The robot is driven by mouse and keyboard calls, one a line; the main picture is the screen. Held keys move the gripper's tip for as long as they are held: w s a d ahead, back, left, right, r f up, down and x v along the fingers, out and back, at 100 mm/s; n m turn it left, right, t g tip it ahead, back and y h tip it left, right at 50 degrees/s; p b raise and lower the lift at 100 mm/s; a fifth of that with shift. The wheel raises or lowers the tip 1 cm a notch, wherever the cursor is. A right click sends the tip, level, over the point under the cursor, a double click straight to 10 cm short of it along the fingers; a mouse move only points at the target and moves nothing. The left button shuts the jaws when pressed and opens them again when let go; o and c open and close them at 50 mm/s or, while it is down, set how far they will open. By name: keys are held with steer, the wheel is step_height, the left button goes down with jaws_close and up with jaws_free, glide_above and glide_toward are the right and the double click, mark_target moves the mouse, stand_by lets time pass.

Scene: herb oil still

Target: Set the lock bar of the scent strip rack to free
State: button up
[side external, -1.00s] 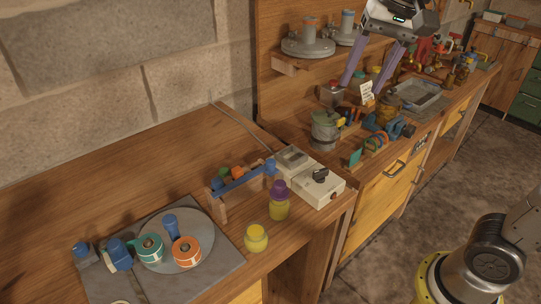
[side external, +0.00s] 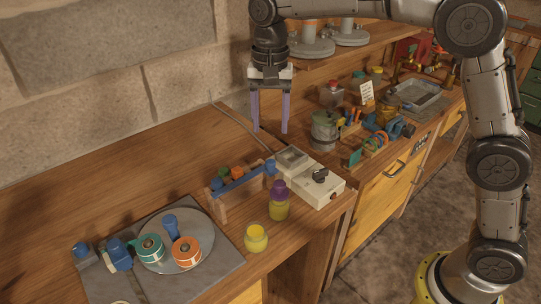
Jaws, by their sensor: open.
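The scent strip rack (side external: 222,204) is a small wooden frame standing on the bench left of centre. A blue lock bar (side external: 243,179) runs along its top, with a blue knob at each end. Several green and orange pieces show just behind the bar. My gripper (side external: 270,130) is open and empty, pointing down with two purple fingers. It is above and behind the rack, apart from it. I cannot tell the bar's lock state from here.
A cream box with a black knob (side external: 320,176) stands right of the rack. A purple-capped yellow jar (side external: 279,202) and an open yellow jar (side external: 256,238) stand in front. A grey plate (side external: 212,270) with tape rolls lies front left. The bench's back left is clear.

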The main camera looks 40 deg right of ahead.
mark_target(271, 161)
step_height(271, 161, down, 10)
steer(key=shift+r, duration=0.1)
stand_by(0.4)
jaws_close()
steer(key=shift+r, duration=0.1)
stand_by(1.1)
